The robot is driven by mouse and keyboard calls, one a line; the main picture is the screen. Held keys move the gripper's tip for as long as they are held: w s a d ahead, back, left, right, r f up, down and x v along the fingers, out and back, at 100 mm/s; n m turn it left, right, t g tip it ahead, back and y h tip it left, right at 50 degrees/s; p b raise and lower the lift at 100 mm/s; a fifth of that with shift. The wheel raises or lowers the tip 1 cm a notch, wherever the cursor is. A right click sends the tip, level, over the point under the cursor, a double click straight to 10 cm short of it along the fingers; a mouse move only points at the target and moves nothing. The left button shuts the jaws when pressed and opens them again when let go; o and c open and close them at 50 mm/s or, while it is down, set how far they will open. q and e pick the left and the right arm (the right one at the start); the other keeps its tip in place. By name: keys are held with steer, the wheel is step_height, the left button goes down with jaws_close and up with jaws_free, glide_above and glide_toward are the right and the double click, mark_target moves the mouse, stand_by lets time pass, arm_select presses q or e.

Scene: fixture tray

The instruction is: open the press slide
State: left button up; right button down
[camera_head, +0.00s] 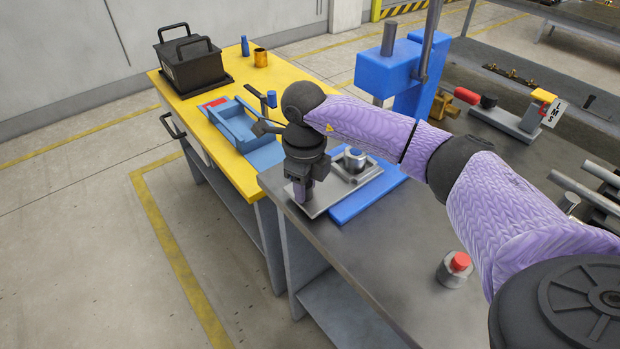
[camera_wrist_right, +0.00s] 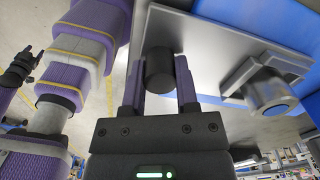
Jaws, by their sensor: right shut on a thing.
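The press slide is a grey metal plate (camera_head: 358,184) on a blue base (camera_head: 372,196) at the near end of the dark workbench, beneath the blue press (camera_head: 390,75). A round grey fixture with a blue centre (camera_head: 354,158) sits on the plate; it also shows in the right wrist view (camera_wrist_right: 272,92). My right gripper (camera_head: 302,192) points down at the plate's near left edge. In the right wrist view its purple fingers (camera_wrist_right: 160,80) are shut on a dark cylindrical handle (camera_wrist_right: 160,62) at the plate's edge. A dark, small shape at the far left of that view looks like my left gripper (camera_wrist_right: 19,69); its fingers are unclear.
A red-topped button (camera_head: 457,266) stands on the workbench. The floor left of the bench is clear.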

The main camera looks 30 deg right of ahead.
steer(key=a, duration=0.3)
steer(key=shift+r+p, duration=0.3)
steer(key=shift+p, duration=0.1)
arm_select(q)
steer(key=shift+w+d+r+p, duration=0.2)
steer(key=shift+d+r, duration=0.15)
steer(key=shift+r, duration=0.15)
steer(key=shift+w+d+r+p, duration=0.15)
steer(key=shift+d+r, duration=0.15)
steer(key=shift+r, duration=0.2)
arm_select(e)
steer(key=a, duration=0.3)
steer(key=shift+s+a+f, duration=0.15)
steer(key=shift+s+f, duration=0.05)
steer(key=shift+f, duration=0.1)
arm_select(q)
steer(key=shift+s, duration=0.1)
steer(key=shift+a, duration=0.15)
arm_select(e)
steer(key=shift+c, duration=1.8)
jaws_free()
arm_select(q)
steer(key=shift+w+r+p, duration=0.2)
steer(key=shift+r+p, duration=0.35)
steer(key=shift+w+r+p, duration=0.15)
steer(key=shift+r+p, duration=0.4)
arm_select(e)
step_height(320, 180, up, 10)
